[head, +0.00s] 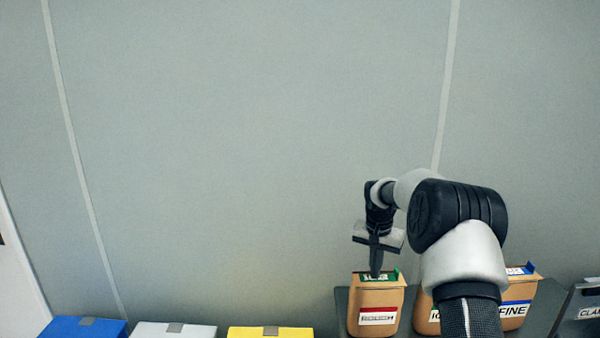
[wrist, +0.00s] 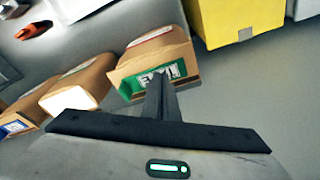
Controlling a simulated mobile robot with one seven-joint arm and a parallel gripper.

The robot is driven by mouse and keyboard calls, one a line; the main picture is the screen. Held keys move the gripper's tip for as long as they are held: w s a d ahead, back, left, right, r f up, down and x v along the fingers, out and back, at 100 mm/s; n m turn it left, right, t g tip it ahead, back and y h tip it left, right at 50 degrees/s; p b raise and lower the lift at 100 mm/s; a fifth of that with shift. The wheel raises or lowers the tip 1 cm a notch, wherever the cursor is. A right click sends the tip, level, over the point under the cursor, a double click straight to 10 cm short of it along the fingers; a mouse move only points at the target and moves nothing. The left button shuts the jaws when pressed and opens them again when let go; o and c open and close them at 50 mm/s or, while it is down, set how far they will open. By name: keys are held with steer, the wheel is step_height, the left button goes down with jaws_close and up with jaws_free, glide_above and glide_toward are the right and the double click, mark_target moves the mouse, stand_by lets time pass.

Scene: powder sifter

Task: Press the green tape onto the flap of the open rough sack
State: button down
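A brown sack with a red-and-white label (head: 377,316) stands at the left end of the row of sacks; its label is too small to read. Green tape (head: 366,277) with white marks lies along the sack's top. In the wrist view the tape (wrist: 140,85) lies along the near top edge of the sack (wrist: 155,50). My gripper (head: 376,274) points down over this sack. Its fingers look closed together, with their tips at or just over the tape; I cannot tell if they touch it. The tips hide part of the tape.
Brown sacks stand to the right, one labelled FINE (head: 515,309), partly behind my arm. Blue (head: 82,328), white (head: 172,331) and yellow (head: 270,332) boxes stand to the left. A dark sign (head: 580,312) is at far right. An orange item (wrist: 35,30) lies beyond the sacks.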

step_height(320, 180, up, 8)
steer(key=p, duration=0.4)
steer(key=shift+p, duration=0.4)
steer(key=s+a+r+n+t, duration=0.1)
steer(key=s+a+r+n, duration=0.1)
steer(key=s+r, duration=0.65)
steer(key=s+a+r+n+t, duration=0.1)
steer(key=s+a+r, duration=0.2)
steer(key=s+r, duration=0.5)
steer(key=s+a+n+t, duration=0.2)
steer(key=s+n, duration=0.1)
steer(key=s, duration=2.1)
steer(key=shift+s+a+r+y, duration=0.25)
steer(key=shift+s+r+y, duration=0.05)
steer(key=shift+r+y, duration=0.1)
